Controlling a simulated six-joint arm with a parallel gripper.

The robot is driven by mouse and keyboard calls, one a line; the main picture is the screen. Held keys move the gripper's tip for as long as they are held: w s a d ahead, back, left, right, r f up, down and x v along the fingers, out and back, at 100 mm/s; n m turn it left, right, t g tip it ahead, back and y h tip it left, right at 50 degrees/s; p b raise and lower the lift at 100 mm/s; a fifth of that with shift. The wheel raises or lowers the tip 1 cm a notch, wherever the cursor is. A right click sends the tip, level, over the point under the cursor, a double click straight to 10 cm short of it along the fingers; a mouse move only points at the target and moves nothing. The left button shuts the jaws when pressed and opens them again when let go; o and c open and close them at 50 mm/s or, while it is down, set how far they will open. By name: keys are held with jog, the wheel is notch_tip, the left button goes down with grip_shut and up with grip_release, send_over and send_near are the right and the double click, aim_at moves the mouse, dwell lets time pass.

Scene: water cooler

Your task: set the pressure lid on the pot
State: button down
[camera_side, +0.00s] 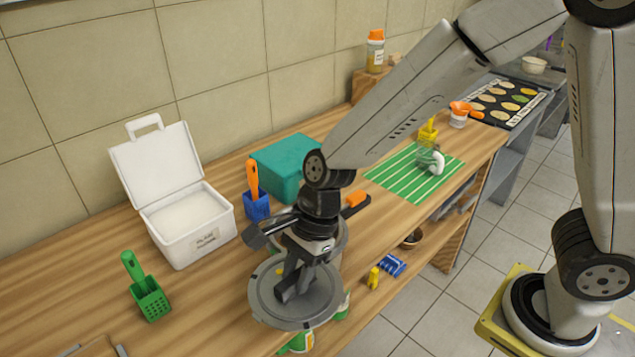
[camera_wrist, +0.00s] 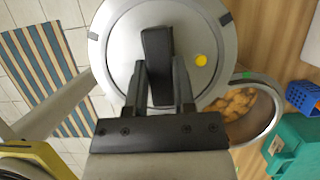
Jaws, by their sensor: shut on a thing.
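The pressure lid (camera_side: 268,299) is a round grey disc with a black bar handle and a yellow knob. My gripper (camera_side: 294,284) is shut on that handle and holds the lid near the table's front edge. In the wrist view the lid (camera_wrist: 122,48) fills the upper middle, with my gripper (camera_wrist: 160,80) on its handle. The pot (camera_wrist: 277,125) is a metal pot with brown-yellow food inside. It lies to the lower right of the lid there, partly overlapped by it. In the side view my gripper and the lid hide most of the pot.
A white open box (camera_side: 190,235), a blue holder (camera_side: 257,207) with an orange-handled tool and a teal box (camera_side: 290,165) stand behind. A green basket (camera_side: 150,300) is at the left. A green striped mat (camera_side: 400,175) lies right. Small items sit on a lower shelf.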

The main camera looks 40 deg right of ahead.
jog(key=shift+s, duration=0.1)
jog(key=shift+d, duration=0.1)
dwell(0.6)
jog(key=w+d+r+m+t, duration=0.1)
jog(key=w+d+r+m, duration=0.1)
jog(key=w+d, duration=1)
jog(key=shift+d+r+m, duration=0.35)
jog(key=shift+r+m, duration=0.05)
jog(key=shift+r, duration=0.4)
notch_tip(320, 180, down, 7)
dwell(3.2)
grip_release()
jog(key=shift+r, duration=0.15)
dwell(0.4)
